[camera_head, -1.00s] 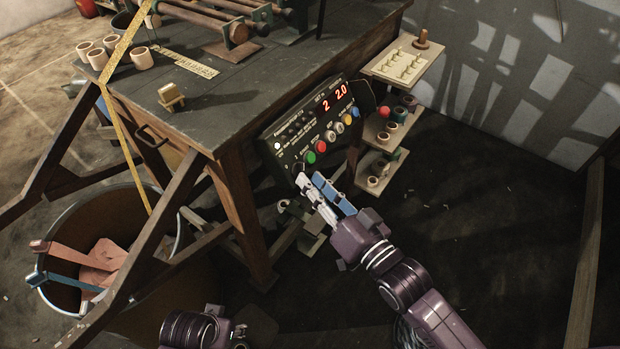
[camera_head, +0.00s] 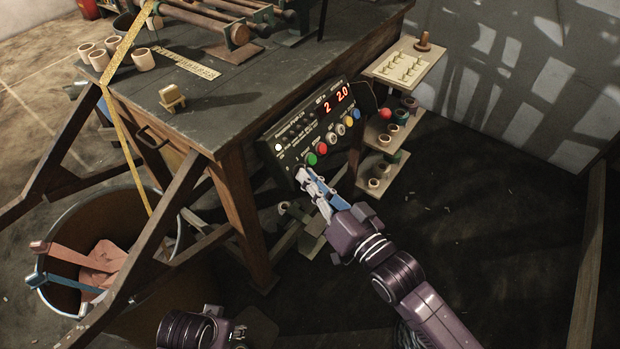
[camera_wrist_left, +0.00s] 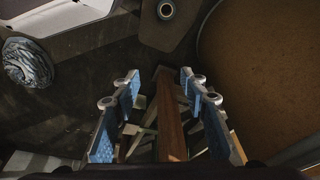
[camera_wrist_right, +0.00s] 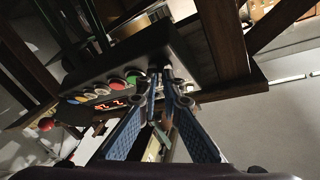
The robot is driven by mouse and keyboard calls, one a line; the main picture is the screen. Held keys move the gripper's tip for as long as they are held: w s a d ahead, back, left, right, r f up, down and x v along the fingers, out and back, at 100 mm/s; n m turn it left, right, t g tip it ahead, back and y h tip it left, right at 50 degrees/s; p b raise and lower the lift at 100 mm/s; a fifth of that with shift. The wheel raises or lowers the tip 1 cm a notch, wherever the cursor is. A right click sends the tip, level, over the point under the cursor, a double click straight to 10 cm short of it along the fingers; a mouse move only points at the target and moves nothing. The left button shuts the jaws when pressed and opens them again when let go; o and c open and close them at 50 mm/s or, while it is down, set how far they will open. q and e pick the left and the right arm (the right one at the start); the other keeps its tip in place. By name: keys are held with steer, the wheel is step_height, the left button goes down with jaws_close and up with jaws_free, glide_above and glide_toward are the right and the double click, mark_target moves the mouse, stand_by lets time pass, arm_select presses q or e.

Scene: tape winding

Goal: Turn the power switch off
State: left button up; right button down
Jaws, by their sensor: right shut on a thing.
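The dark control box (camera_head: 272,160) hangs at the table's front corner. Its display (camera_head: 335,102) glows red with "2" and "2.0", and a white lamp (camera_head: 278,147) is lit at its left. My right gripper (camera_head: 303,178) is at the box's lower left corner, below the green button (camera_head: 311,159). In the right wrist view, my right gripper (camera_wrist_right: 167,75) has its fingertips together on the small power switch, which the fingertips mostly hide. The switch's position cannot be made out. My left gripper (camera_wrist_left: 158,78) is open and empty, pointing at the floor.
A red button (camera_head: 322,148) and other coloured knobs sit right of the green one. A wooden shelf stand (camera_head: 405,65) with spools and hooks stands right of the box. The table leg (camera_head: 243,210) is left of my right gripper. A large bin (camera_head: 60,215) stands at left.

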steer(key=shift+f+n, duration=0.1)
steer(key=shift+n, duration=0.2)
arm_select(q)
step_height(320, 180, up, 6)
steer(key=b, duration=0.2)
steer(key=shift+f+p, duration=0.85)
steer(key=shift+f, duration=1.4)
arm_select(e)
steer(key=shift+w+d+n+g+y, duration=0.2)
steer(key=shift+n+g+y, duration=1.2)
steer(key=shift+n, duration=1.8)
steer(key=shift+w+d+n+g+y, duration=0.2)
steer(key=shift+n+g+y, duration=0.75)
steer(key=shift+n+g, duration=1.6)
steer(key=shift+w+d+n+g+y, duration=0.2)
steer(key=shift+n+g+y, duration=0.85)
steer(key=shift+n, duration=2.8)
steer(key=shift+w+a, duration=0.1)
